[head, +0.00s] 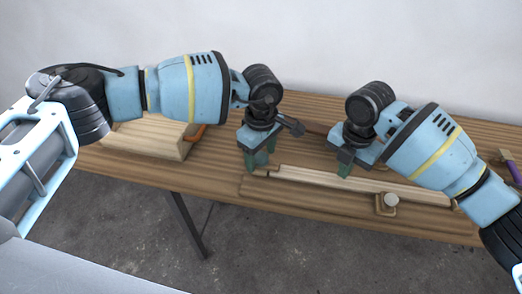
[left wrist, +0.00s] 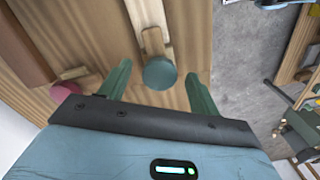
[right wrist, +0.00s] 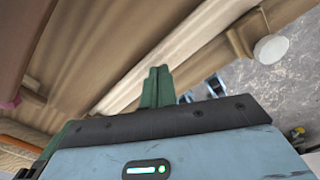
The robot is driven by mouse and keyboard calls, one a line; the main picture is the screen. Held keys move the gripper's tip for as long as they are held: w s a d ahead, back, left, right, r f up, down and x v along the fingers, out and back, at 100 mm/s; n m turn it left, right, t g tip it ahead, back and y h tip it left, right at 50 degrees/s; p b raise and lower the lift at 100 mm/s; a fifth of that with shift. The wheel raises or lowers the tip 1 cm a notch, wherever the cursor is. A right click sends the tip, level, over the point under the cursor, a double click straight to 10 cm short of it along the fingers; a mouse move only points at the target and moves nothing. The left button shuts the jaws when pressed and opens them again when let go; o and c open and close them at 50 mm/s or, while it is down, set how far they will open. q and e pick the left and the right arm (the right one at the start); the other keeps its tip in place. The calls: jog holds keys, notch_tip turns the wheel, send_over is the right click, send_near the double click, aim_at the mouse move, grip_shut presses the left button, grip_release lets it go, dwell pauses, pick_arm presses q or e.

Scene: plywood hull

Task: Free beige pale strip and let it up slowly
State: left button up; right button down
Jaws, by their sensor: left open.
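The beige pale strip (head: 410,187) lies along the front of the bench. It also shows in the left wrist view (left wrist: 147,12) and right wrist view (right wrist: 205,35). A wooden catch (left wrist: 153,41) with a teal round knob (left wrist: 160,73) sits at its left end. My left gripper (head: 259,165) is open, its fingers on either side of that knob, apart from it in the left wrist view. My right gripper (head: 345,170) is shut, its fingertips at the strip; whether they press on it I cannot tell. Another catch with a white knob (head: 390,200) is at the strip's front edge.
A pale wooden block (head: 150,137) lies at the bench's left, with an orange item beside it. A pink knob (left wrist: 65,92) on another wooden piece is behind the strip. A purple-handled tool (head: 513,170) lies at the far right. The floor is beyond the front edge.

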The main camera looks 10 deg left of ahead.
pick_arm(q)
jog(key=c, duration=1.1)
jog(key=shift+o, duration=0.2)
pick_arm(e)
jog(key=shift+f, duration=0.1)
jog(key=shift+f, duration=0.1)
jog(key=shift+f, duration=0.6)
